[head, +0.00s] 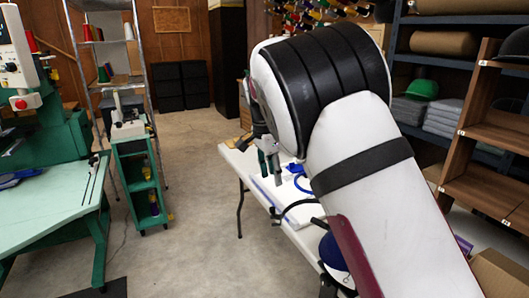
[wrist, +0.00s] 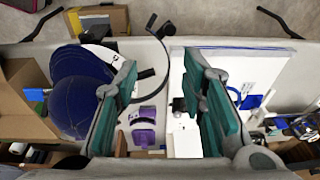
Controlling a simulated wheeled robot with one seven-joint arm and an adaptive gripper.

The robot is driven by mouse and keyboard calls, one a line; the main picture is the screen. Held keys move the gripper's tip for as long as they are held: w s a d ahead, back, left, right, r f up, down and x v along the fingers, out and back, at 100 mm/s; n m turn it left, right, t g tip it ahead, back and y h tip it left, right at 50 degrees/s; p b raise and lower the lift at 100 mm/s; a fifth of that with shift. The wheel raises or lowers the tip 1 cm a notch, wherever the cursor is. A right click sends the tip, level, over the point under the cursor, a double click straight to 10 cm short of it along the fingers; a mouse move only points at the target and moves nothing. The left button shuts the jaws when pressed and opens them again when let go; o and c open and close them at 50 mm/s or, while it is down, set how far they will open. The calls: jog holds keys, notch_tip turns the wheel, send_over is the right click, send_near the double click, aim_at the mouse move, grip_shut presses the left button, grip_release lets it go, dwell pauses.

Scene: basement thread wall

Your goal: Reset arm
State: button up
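My arm fills the right half of the head view and reaches over a white folding table (head: 236,160). My gripper (head: 268,158) is at the far side of that view, above the table, partly hidden by my arm. In the wrist view my gripper (wrist: 164,88) has its two teal-padded fingers well apart. Nothing is held between them. The tabletop and the things on it show below the gap.
Dark blue caps (wrist: 78,98), a curved black band (wrist: 150,82), purple pieces (wrist: 144,127) and a white board (wrist: 253,72) lie on the table. Shelves (head: 440,120) stand close on the right.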

jog(key=s+d+r+n+y+p, duration=0.1)
jog(key=s+d+r+n+p, duration=0.1)
jog(key=s+d+r, duration=0.55)
jog(key=s+d+r+n+y+p, duration=0.1)
jog(key=s+d+r+n+p, duration=0.3)
jog(key=s+r, duration=0.6)
jog(key=s+d+f+n+t+p, duration=0.1)
jog(key=s+d+n, duration=0.1)
jog(key=s, duration=1.2)
jog(key=s+d+f+n+t, duration=0.1)
jog(key=s+d+n, duration=0.2)
jog(key=s, duration=1.1)
jog(key=shift+f+n+t+h+p, duration=0.3)
jog(key=shift+n+t+p, duration=0.1)
jog(key=shift+n, duration=0.4)
